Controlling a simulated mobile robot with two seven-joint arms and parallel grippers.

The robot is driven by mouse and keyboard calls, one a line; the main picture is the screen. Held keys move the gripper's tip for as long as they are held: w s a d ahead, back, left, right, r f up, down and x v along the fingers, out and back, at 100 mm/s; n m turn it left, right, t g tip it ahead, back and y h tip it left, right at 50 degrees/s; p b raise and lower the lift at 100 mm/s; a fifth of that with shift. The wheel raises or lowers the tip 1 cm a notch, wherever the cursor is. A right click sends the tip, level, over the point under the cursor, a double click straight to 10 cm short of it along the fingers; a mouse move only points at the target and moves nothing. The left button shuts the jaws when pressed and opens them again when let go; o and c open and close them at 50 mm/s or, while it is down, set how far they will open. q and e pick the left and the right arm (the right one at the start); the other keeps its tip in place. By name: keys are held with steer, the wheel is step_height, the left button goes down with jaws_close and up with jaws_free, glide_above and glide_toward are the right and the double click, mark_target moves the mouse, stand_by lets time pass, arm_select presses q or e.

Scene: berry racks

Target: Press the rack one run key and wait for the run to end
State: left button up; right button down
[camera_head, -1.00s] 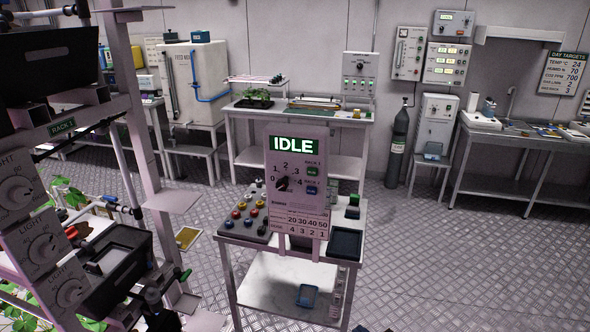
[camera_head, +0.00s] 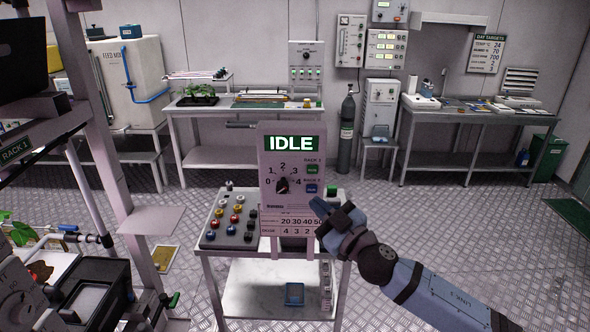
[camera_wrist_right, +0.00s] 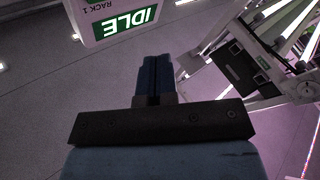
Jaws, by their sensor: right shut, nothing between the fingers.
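The upright control panel (camera_head: 270,215) stands on a small cart in the head view, and its green display (camera_head: 291,143) reads IDLE. The rack one run key (camera_head: 312,169) is the upper, green key at the panel's right side. A blue key (camera_head: 312,188) sits below it for rack two. My right gripper (camera_head: 319,207) is shut and empty by the panel's lower right edge, below the keys. In the right wrist view its closed fingers (camera_wrist_right: 157,75) show, with the panel (camera_wrist_right: 95,15) tilted beyond them. My left gripper is not in view.
The cart (camera_head: 212,262) carries several coloured knobs (camera_head: 238,210). A berry rack (camera_head: 115,140) stands close on the left. A bench (camera_head: 240,110) and a gas cylinder (camera_head: 347,135) are behind. Open floor (camera_head: 460,225) lies to the right.

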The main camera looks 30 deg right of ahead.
mark_target(312, 170)
steer(key=shift+w+a+r, duration=0.15)
steer(key=shift+w+r, duration=0.05)
steer(key=shift+r, duration=0.2)
steer(key=shift+w+a+r, duration=0.1)
steer(key=shift+w+r, duration=0.05)
steer(key=shift+r, duration=0.25)
steer(key=shift+d, duration=0.1)
steer(key=shift+w+d+b, duration=0.15)
steer(key=shift+w+d, duration=0.6)
steer(key=shift+w, duration=0.5)
steer(key=shift+w+d+b, duration=0.15)
steer(key=shift+w+d, duration=0.6)
steer(key=shift+w, duration=0.5)
steer(key=shift+w+d+b, duration=0.15)
steer(key=shift+w+d, duration=0.6)
steer(key=shift+w, duration=0.5)
steer(key=shift+w, duration=0.15)
steer(key=shift+w+d, duration=0.2)
steer(key=shift+w, duration=0.05)
